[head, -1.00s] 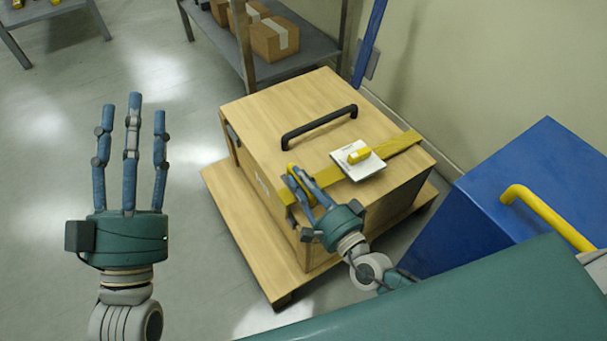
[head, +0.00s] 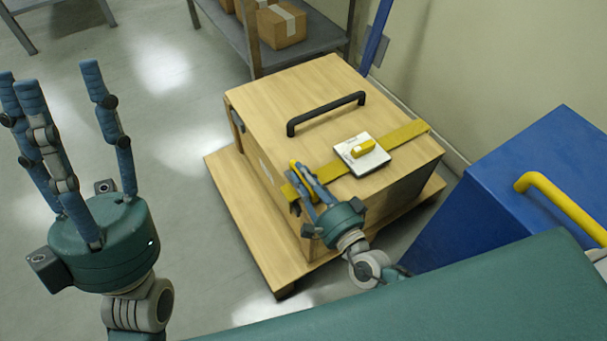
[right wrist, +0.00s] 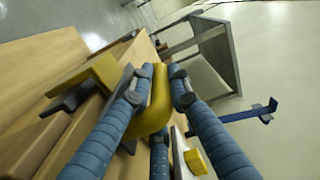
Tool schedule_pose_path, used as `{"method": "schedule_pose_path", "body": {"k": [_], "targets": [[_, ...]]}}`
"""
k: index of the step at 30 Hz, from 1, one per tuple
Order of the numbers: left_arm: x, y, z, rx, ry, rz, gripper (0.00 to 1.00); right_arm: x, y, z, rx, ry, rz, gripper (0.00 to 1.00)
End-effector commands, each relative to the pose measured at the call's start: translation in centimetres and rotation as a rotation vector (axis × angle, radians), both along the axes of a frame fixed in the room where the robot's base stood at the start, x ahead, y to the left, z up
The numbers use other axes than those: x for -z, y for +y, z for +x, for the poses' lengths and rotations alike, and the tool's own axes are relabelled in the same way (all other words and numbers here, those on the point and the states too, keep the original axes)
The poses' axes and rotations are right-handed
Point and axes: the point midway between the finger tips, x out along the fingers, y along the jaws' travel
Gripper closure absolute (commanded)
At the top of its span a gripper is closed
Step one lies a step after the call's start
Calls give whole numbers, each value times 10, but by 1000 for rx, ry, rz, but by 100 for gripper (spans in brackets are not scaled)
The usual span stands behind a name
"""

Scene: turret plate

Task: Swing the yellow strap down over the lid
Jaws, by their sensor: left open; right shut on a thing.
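The yellow strap (head: 405,134) lies across the lid (head: 270,92) of a wooden crate, from the right edge to the left front edge. A white plate with a yellow knob (head: 362,152) sits on the strap. My right gripper (head: 301,174) is at the strap's left end. In the right wrist view my right gripper (right wrist: 158,92) is shut on a yellow bent piece (right wrist: 155,110) at that end. The strap's underside and the covered part of its end are hidden. My left gripper (head: 75,90) is open and empty, left of the crate, fingers pointing up.
A black handle (head: 326,112) rises from the lid. The crate stands on a wooden pallet (head: 232,190). A blue cabinet with a yellow rail (head: 560,207) is at the right. A shelf with cardboard boxes (head: 280,25) stands behind.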

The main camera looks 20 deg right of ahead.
Motion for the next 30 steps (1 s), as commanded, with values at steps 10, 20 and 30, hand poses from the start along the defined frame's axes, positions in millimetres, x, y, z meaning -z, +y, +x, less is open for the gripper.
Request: {"method": "schedule_pose_path", "body": {"k": [10,20,30], "targets": [[1,0,0,-1,0,0,51,8,-2,-1,1,14,-7,64],[1,0,1,1,4,0,51,7,-6,-19,-1,12,-8,64],[1,0,1,0,3,1,51,8,-27,-87,-2,17,-8,64]]}}
